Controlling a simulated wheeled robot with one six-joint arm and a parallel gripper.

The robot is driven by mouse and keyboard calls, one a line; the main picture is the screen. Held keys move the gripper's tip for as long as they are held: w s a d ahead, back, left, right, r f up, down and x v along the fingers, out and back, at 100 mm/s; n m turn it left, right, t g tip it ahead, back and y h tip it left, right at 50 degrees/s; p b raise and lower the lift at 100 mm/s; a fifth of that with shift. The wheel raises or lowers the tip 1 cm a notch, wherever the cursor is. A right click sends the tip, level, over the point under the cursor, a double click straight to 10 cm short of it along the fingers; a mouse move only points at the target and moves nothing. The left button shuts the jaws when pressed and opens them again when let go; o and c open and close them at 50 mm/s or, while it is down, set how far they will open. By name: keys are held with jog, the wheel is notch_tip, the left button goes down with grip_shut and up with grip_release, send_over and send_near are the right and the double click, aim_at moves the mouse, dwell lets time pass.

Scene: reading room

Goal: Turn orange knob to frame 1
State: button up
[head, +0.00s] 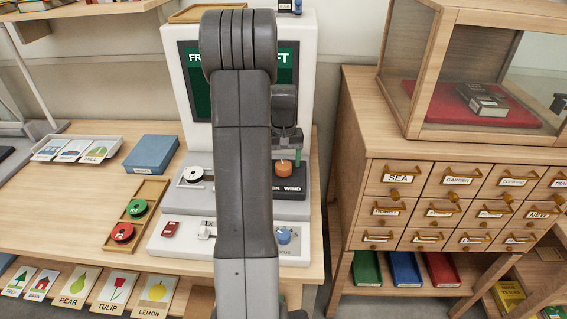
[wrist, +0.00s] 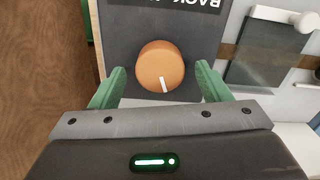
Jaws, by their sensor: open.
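The orange knob (head: 283,168) is on the dark panel of the white microfilm-style reader (head: 176,93), right of my arm. In the wrist view the orange knob (wrist: 160,67) shows a white pointer line toward the lower edge. My gripper (head: 287,151) is just above the knob in the head view. In the wrist view my gripper's green fingers (wrist: 159,90) stand open on either side of the knob, with gaps visible. My arm hides much of the reader's screen; only "FR" and "FT" of its text show.
A blue knob (head: 283,236) and a red switch (head: 169,229) are on the lower front. A wooden tray (head: 149,194) with green and red reels lies left. A drawer cabinet (head: 352,150) with a glass case stands right.

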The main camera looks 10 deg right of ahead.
aim_at(284, 164)
notch_tip(284, 164, up, 13)
jog(key=shift+f, duration=0.15)
dwell(0.4)
notch_tip(284, 164, down, 13)
jog(key=shift+f, duration=0.45)
jog(key=shift+n, duration=0.3)
